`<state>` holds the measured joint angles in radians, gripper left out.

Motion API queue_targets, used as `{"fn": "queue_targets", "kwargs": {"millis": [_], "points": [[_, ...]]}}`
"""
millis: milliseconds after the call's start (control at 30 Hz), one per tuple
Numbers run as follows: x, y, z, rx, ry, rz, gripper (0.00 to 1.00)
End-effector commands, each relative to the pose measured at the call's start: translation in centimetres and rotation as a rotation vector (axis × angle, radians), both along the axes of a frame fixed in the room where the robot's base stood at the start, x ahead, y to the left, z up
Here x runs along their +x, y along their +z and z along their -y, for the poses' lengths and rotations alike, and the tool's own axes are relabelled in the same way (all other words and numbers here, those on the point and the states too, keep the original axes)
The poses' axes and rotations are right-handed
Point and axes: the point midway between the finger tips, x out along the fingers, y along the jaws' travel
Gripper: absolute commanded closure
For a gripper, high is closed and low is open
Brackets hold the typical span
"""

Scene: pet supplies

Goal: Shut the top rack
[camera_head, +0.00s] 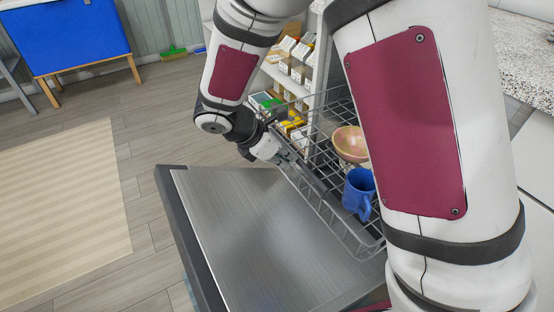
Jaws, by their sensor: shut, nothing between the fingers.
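The top rack (331,223) is a grey wire basket, pulled out above the open dishwasher door (250,235). It holds a pinkish-tan bowl (350,140) and a blue mug (357,192). My gripper (292,161) is at the rack's left edge in the picture, close to its wires. The fingers are shut with nothing between them. I cannot tell whether they touch the rack. My own arm hides the right part of the rack and the dishwasher's opening.
Shelves with several boxes (292,62) stand behind the rack. A blue bin on wooden legs (70,35) is at the far left. A beige rug (60,210) lies on the floor. A speckled countertop (530,60) is at the right. The floor left of the door is clear.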

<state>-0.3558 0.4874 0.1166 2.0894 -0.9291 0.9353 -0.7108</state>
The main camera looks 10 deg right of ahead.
Motion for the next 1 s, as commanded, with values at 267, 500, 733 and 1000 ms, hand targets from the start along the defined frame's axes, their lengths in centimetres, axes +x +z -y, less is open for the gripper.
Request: {"fn": "queue_targets", "kwargs": {"millis": [267, 500, 733, 1000], "points": [[2.1, 0.1, 6.8, -0.002, -0.007, -0.002, 1.00], [4.1, 0.1, 13.2, -0.002, -0.007, -0.002, 1.00], [6.1, 0.1, 19.3, -0.001, -0.006, -0.001, 1.00], [8.4, 0.2, 26.2, -0.001, -0.006, -0.001, 1.00]]}}
